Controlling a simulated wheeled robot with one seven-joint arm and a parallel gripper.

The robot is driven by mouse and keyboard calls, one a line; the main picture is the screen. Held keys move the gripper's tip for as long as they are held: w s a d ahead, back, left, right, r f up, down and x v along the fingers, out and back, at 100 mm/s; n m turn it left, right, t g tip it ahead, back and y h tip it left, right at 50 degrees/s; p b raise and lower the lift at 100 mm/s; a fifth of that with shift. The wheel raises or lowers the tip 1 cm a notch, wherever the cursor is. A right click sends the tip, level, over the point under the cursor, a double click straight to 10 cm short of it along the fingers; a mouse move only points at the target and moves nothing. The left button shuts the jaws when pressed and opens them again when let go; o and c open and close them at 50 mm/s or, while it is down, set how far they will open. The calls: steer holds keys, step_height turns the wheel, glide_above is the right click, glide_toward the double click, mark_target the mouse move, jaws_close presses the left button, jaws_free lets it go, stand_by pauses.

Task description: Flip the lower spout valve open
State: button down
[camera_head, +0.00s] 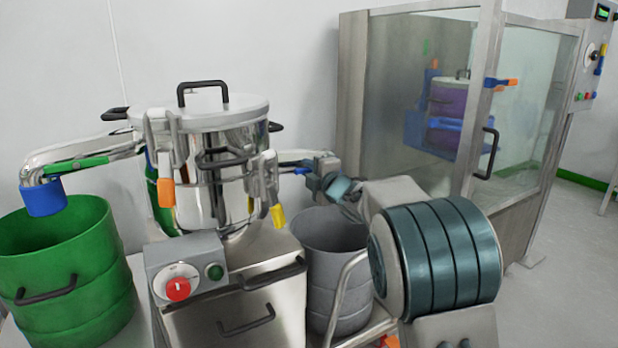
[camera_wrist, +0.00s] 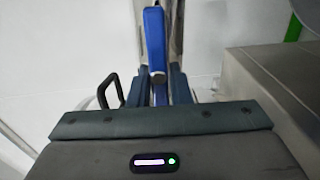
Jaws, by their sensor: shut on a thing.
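The steel vessel (camera_head: 235,185) has a spout on its right side (camera_head: 295,155), with a small blue valve lever (camera_head: 303,171) on it. My gripper (camera_head: 322,172) is at that lever, and its fingers partly hide the spout end. In the wrist view the blue lever (camera_wrist: 154,42) stands upright between my two fingers (camera_wrist: 158,90), in front of a metal pipe. My gripper is shut on the lever. How far the valve is turned cannot be told.
A grey bin (camera_head: 335,235) stands below my gripper. A left spout with a green handle (camera_head: 85,167) and blue end (camera_head: 43,197) hangs over a green bin (camera_head: 60,250). A control box (camera_head: 186,272) is in front, and a glazed cabinet (camera_head: 350,110) stands behind at right.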

steer(key=shift+n, duration=0.3)
stand_by(0.4)
steer(key=c, duration=1.3)
jaws_free()
steer(key=shift+c, duration=0.2)
steer(key=p+v, duration=0.2)
steer(key=v, duration=1.2)
